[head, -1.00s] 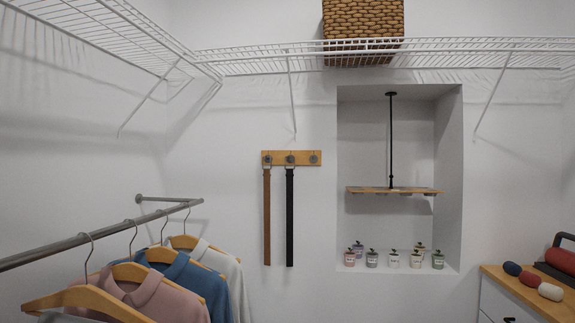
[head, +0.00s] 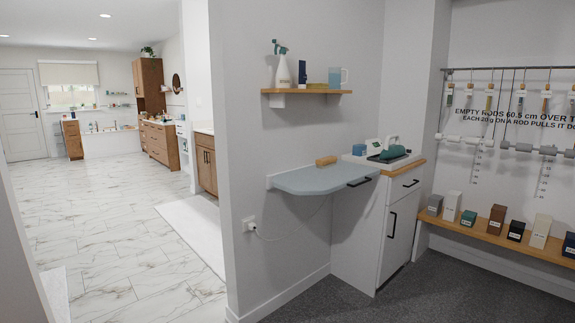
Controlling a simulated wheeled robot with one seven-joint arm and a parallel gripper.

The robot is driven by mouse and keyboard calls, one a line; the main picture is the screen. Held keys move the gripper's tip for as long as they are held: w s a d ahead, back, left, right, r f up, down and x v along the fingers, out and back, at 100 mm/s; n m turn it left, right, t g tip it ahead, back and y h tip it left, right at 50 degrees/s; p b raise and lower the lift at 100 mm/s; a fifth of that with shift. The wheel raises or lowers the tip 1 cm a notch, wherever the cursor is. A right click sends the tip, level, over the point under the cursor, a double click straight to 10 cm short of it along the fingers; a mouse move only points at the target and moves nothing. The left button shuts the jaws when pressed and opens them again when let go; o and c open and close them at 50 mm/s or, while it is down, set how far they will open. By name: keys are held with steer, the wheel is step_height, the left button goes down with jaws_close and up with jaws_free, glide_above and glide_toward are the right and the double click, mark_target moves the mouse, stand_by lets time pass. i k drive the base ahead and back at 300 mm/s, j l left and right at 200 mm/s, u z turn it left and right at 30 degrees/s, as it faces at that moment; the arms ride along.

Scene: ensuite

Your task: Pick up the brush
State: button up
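A small tan wooden block-like item (head: 326,161), possibly the brush, lies at the back edge of a pale blue-grey fold-out board (head: 318,181) against the wall. It is too small to tell bristles. On the wooden wall shelf (head: 280,91) above stand a white and green spray bottle (head: 283,70), a narrow dark blue item (head: 302,73), a low yellowish item (head: 317,86) and a blue cup (head: 336,77). My gripper is not in view.
A white cabinet (head: 401,226) stands right of the board, with an iron (head: 388,151) on top. A low bench (head: 500,231) with several boxes runs along the right. A power cord hangs below the board. Grey carpet (head: 365,307) is clear in front; a tiled room opens left.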

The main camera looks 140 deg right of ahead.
mark_target(323, 163)
steer(key=l+z, duration=0.1)
steer(key=z, duration=5.15)
steer(key=i+l, duration=0.3)
steer(key=i, duration=0.2)
steer(key=i+l, duration=0.3)
steer(key=i, duration=0.25)
steer(key=i+l, duration=0.3)
steer(key=i, duration=0.2)
steer(key=i+l, duration=0.3)
steer(key=i, duration=0.25)
steer(key=j+u, duration=0.05)
